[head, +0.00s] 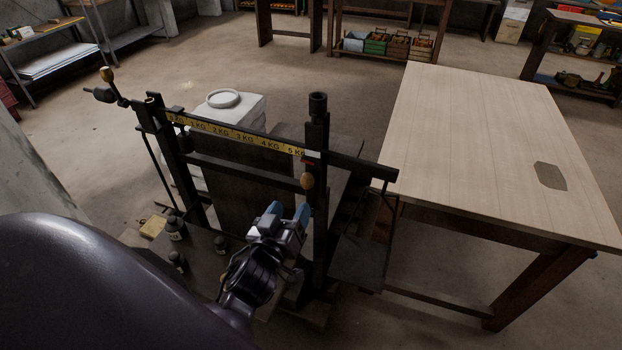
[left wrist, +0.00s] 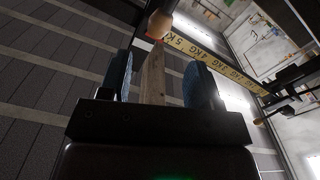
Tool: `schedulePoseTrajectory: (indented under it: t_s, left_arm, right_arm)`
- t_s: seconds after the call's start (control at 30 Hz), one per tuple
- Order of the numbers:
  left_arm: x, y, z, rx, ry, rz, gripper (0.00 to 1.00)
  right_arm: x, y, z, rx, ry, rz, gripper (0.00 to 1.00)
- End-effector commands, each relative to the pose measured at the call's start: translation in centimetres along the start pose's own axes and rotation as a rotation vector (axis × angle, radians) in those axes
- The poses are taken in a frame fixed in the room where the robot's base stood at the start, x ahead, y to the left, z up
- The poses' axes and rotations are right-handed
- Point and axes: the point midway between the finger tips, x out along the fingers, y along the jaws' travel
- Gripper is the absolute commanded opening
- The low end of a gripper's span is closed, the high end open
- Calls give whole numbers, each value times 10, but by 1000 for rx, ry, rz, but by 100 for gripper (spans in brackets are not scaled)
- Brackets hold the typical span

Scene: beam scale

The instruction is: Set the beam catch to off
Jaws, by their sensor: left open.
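The dark beam scale (head: 230,165) stands in the middle of the head view, with a yellow beam strip (head: 240,137) marked in KG. A small wooden knob (head: 307,181), which looks like the beam catch's handle, hangs on the right post below the strip's end. A small red mark shows just above it. My left gripper (head: 288,211) is open, just below and left of the knob, apart from it. In the left wrist view the knob (left wrist: 160,20) is beyond the fingertips (left wrist: 160,60). A wooden bar shows between the fingers; I cannot tell how far off it is.
Several dark weights (head: 175,227) stand on a plate left of my left gripper. A white container (head: 232,106) is behind the scale. A wooden table (head: 480,135) stands close on the right, bare except for a small grey patch. The scale's posts flank the gripper closely.

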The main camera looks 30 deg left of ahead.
Motion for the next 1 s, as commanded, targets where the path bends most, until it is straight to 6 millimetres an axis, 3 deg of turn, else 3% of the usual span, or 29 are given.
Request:
schedulePoseTrajectory:
  t_s: [0.6, 1.0]
  left_arm:
    - [87, 0, -1, 3, 1, 1, 57]
    - [99, 0, 0, 2, 0, -1, 57]
  right_arm:
    - [3, 0, -26, -2, 42, -1, 43]
    - [0, 1, -15, 0, 20, 1, 43]
